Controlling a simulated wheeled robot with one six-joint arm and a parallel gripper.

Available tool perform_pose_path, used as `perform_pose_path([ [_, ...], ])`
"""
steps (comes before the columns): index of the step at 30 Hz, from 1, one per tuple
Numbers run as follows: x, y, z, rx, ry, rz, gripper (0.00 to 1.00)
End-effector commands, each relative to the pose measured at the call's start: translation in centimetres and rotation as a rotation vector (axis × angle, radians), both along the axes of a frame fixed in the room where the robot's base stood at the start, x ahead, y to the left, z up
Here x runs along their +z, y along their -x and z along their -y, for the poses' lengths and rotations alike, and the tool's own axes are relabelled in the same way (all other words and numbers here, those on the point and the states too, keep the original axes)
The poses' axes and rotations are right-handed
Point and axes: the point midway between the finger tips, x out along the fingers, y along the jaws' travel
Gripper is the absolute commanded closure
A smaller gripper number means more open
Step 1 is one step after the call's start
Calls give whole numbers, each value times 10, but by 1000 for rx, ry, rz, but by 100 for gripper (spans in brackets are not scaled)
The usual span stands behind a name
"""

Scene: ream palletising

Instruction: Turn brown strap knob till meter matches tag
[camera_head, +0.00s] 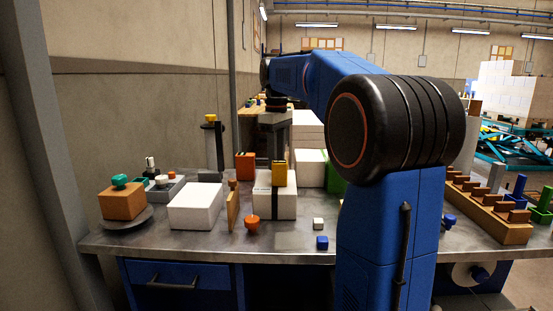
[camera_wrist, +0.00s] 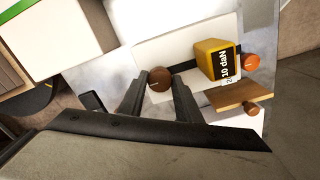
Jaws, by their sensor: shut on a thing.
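The brown strap knob (camera_wrist: 160,78), round with a pale line on its face, sits between the two fingers of my gripper (camera_wrist: 159,88) in the wrist view. My gripper is shut on it. A black strap runs across a white ream pack (camera_head: 262,207) from the knob's side to a yellow meter (camera_wrist: 208,58). The meter's dark face reads "10 daN". In the head view the yellow meter (camera_head: 279,172) stands on the pack below my gripper (camera_head: 276,150), and the brown knob is hidden.
A wooden board (camera_wrist: 240,95) with a brown peg and an orange knob (camera_wrist: 251,62) are close to the pack. A plain white pack (camera_head: 197,205) stands left on the bench (camera_head: 150,240). Small white and blue blocks (camera_head: 322,242) lie at the front.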

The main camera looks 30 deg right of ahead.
Motion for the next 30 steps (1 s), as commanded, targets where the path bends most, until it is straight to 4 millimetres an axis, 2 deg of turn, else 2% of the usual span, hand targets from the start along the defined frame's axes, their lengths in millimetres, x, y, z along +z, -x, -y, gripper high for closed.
perform_pose_path([
  [11, 0, 0, 0, -130, 0, 0, 92],
  [30, 1, 0, 0, -713, 1, 1, 92],
])
